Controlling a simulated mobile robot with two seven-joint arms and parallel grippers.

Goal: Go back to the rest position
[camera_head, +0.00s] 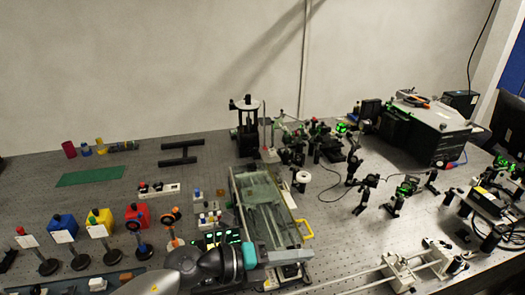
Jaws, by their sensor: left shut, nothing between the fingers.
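My left arm comes in from the bottom edge, left of centre. Its left gripper (300,256) is past the teal ring and points right. It is shut and empty, over the near end of a glass-topped tray-like fixture (262,205). My arm and gripper hide part of that near end. My right gripper is not in view.
A perforated optical bench (340,235) fills the view. Optics crowd the right around a black box (425,130). White rails (375,270) lie at the lower right. A green mat (90,176) lies at the left.

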